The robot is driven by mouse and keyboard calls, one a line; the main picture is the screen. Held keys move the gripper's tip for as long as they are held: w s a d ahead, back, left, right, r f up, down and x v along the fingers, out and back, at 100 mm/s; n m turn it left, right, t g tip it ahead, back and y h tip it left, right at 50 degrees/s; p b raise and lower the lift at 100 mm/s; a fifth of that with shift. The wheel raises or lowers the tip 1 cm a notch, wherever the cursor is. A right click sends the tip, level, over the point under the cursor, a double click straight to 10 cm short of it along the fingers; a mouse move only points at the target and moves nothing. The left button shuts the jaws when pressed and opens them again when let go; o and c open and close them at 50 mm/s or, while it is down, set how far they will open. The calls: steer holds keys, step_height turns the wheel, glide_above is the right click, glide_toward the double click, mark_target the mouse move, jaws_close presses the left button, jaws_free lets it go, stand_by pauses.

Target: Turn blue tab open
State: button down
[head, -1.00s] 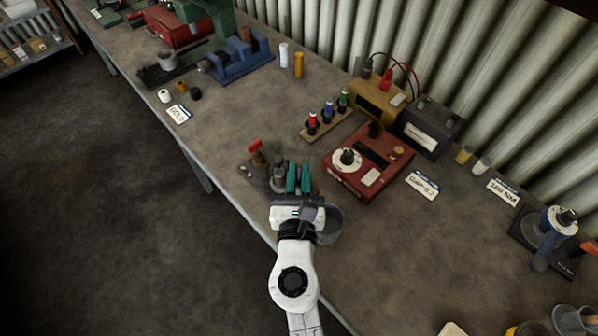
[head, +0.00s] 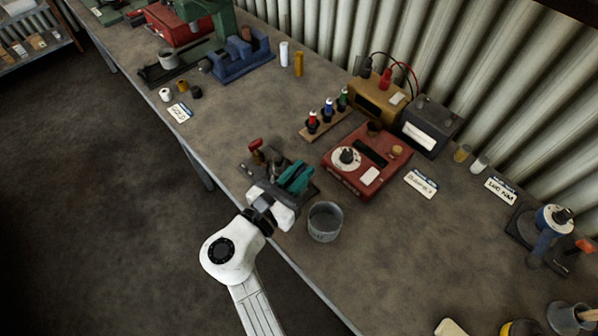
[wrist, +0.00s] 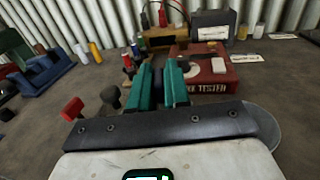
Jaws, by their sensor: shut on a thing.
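My gripper (head: 298,177) has teal fingers and sits over a dark metal fitting (head: 250,171) near the bench's front edge. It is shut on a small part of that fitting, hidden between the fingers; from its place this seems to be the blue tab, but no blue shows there. A red tab (head: 256,146) stands up on the fitting just left of the fingers. In the wrist view, the fingers (wrist: 163,82) point away from me, with the red tab (wrist: 73,108) and a dark knob (wrist: 110,97) to their left.
A grey bucket (head: 324,235) stands close right of my gripper. A red tester (head: 345,178) is behind it, with a wooden rack (head: 326,125) of red, blue and green pieces.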

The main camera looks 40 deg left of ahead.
stand_by(0.5)
steer(key=c, duration=1.2)
jaws_free()
steer(key=s, duration=0.3)
steer(key=s+b, duration=0.1)
steer(key=s, duration=0.3)
steer(key=s+d+b, duration=0.1)
steer(key=s, duration=0.2)
steer(key=shift+s, duration=0.35)
